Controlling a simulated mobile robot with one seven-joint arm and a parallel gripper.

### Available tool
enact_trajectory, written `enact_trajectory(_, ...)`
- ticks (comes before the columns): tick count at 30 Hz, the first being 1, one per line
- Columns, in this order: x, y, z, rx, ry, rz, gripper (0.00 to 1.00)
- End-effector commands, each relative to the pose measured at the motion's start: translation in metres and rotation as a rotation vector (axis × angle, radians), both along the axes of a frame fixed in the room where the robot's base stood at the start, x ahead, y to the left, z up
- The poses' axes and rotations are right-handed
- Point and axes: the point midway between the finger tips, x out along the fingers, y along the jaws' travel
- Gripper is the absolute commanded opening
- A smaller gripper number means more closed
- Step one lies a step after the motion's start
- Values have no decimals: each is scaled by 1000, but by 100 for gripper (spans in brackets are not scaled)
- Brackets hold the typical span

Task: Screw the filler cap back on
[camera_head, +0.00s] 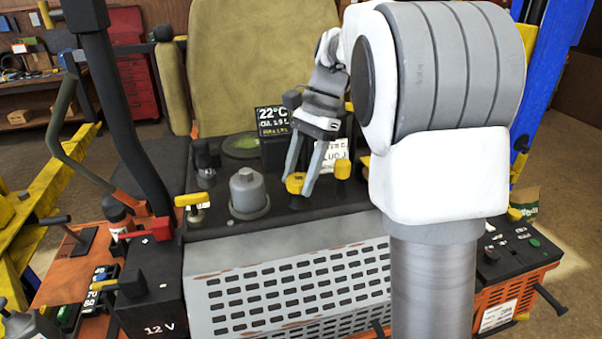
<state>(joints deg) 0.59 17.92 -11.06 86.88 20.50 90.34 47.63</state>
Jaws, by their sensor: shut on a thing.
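My gripper (300,185) reaches down over the dark top deck of the mower, in the middle of the head view. Its two grey fingers are shut on a yellow cap (295,182). The cap is low, close above a dark round base on the deck; I cannot tell whether it touches or is threaded on. The right finger hides part of the cap. A second yellow cap (343,169) sits just to the right, apart from the gripper.
A grey domed cylinder (247,190) stands left of the gripper, with a yellow-handled valve (195,205) beyond it. A small display (272,120) and a white label (333,155) are close behind the fingers. A 12 V battery (150,290) is at front left. My arm hides the deck's right side.

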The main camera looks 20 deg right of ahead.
Motion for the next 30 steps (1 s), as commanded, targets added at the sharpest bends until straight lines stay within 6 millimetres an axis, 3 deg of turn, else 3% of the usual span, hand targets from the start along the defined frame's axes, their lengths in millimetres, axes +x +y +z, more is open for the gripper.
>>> enact_trajectory(7, -2, 4, -4, 6, 14, 2, 0)
enact_trajectory(8, -2, 4, -4, 5, 13, 2, 56)
enact_trajectory(13, -2, 2, -3, 4, 9, 1, 87)
enact_trajectory(23, -1, 0, 1, 2, 3, 0, 89)
enact_trajectory(30, 0, 0, 23, 0, 0, -1, 89)
